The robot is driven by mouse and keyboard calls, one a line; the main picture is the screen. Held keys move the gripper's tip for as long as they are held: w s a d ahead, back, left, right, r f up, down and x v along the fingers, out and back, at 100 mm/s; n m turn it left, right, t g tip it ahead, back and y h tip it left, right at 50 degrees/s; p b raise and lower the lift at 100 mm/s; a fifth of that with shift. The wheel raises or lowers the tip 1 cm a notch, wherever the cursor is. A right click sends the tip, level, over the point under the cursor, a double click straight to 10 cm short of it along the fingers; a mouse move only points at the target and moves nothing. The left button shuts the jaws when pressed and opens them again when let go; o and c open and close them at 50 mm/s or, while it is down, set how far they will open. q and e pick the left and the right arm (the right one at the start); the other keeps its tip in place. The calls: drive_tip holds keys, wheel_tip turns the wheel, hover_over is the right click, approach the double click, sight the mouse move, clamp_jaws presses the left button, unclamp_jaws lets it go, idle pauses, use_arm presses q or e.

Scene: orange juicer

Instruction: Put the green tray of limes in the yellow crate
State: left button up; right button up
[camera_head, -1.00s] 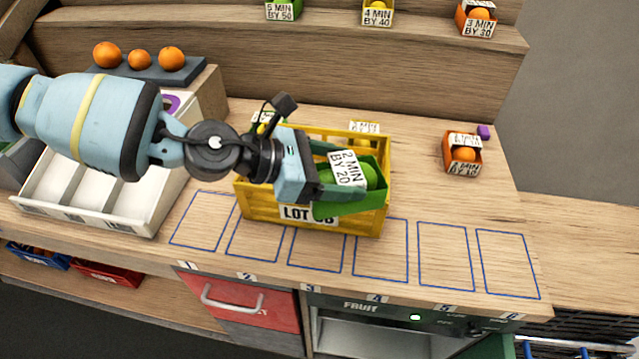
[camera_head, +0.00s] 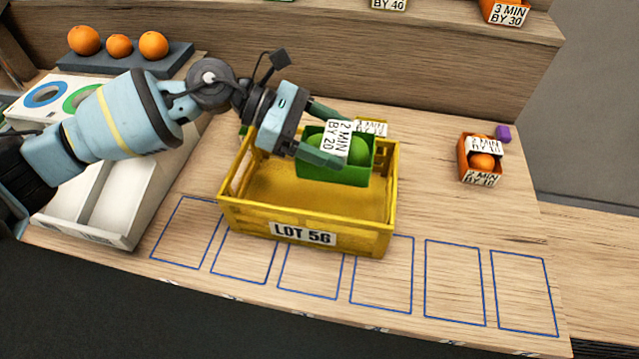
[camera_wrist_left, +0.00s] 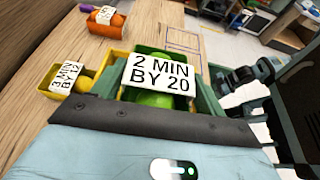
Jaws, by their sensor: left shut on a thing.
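The green tray (camera_head: 335,172) holds limes (camera_head: 358,150) and carries a card reading "2 MIN BY 20" (camera_head: 337,141). My left gripper (camera_head: 334,135) is shut on the green tray and holds it over the back right part of the yellow crate (camera_head: 304,236). The crate, labelled "LOT 56", stands on the counter, and its visible floor is bare. In the left wrist view the green tray (camera_wrist_left: 204,92) sits between the fingers, with the card covering part of the limes (camera_wrist_left: 150,98). Whether the tray touches the crate is unclear. My right gripper is not clearly seen.
A yellow tray (camera_wrist_left: 62,88) with a card stands just behind the crate. An orange tray (camera_head: 466,168) and a purple block (camera_head: 503,133) stand to the right. A white sectioned box (camera_head: 125,215) is at left.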

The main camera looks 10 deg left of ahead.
use_arm(q)
drive_tip(key=shift+w+a, duration=0.3)
drive_tip(key=shift+w, duration=0.3)
drive_tip(key=shift+w+a, duration=0.1)
drive_tip(key=shift+s+r, duration=0.1)
drive_tip(key=shift+s, duration=0.15)
drive_tip(key=shift+s+f, duration=0.2)
wheel_tip(320, 180, down, 4)
drive_tip(key=shift+w+r, duration=0.1)
drive_tip(key=shift+f, duration=0.4)
use_arm(e)
drive_tip(key=shift+a+f, duration=0.1)
drive_tip(key=shift+a, duration=0.05)
use_arm(q)
wheel_tip(320, 180, down, 5)
use_arm(e)
drive_tip(key=shift+w, duration=0.2)
